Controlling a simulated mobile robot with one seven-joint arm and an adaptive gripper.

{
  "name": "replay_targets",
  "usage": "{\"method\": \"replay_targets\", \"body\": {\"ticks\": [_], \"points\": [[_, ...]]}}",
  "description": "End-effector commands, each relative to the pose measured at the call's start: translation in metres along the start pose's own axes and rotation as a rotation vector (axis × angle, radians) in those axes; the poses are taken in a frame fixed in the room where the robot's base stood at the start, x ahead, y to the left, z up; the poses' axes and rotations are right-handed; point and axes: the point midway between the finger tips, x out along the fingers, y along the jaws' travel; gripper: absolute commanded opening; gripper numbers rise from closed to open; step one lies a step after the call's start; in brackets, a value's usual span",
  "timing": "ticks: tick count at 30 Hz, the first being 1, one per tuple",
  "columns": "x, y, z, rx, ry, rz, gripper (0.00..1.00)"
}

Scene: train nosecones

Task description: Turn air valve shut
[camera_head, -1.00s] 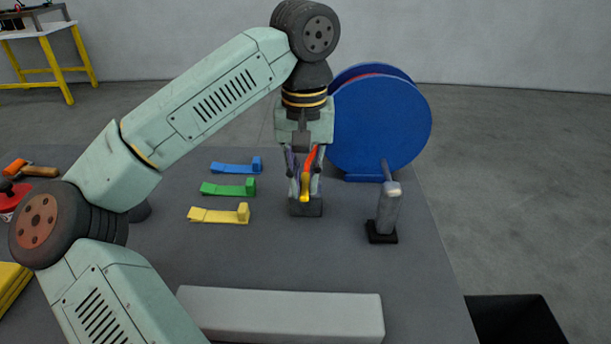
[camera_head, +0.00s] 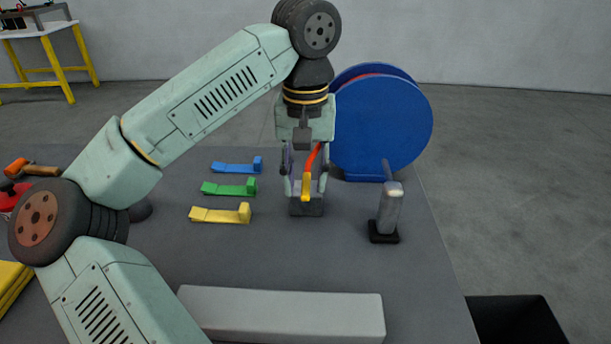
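The small fixture that looks like the air valve is in the middle of the table: a grey block (camera_head: 306,208) with a yellow upright piece (camera_head: 306,187) and a red curved piece (camera_head: 313,157) rising behind it. My gripper (camera_head: 304,186) points straight down over it. Its two fingers stand apart, one on each side of the yellow piece, with a visible gap on both sides. The gripper is open and holds nothing. The far side of the fixture is hidden.
A blue reel (camera_head: 385,125) stands close behind on the right. A grey upright tool (camera_head: 390,208) on a black base stands at right. Blue (camera_head: 235,168), green (camera_head: 228,188) and yellow (camera_head: 220,214) flat pieces lie left. A long light-grey block (camera_head: 285,314) lies in front.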

Motion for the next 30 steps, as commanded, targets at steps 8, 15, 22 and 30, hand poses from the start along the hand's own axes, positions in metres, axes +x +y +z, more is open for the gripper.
{"method": "replay_targets", "body": {"ticks": [8,15,22,30], "points": [[-0.051,0.000,0.000,-0.003,0.006,-0.004,0.33],[-0.096,0.000,0.000,-0.003,0.004,-0.003,0.33],[-0.115,0.000,0.000,-0.001,0.002,-0.002,0.33],[-0.117,0.000,0.000,0.000,0.001,0.000,0.33]]}}
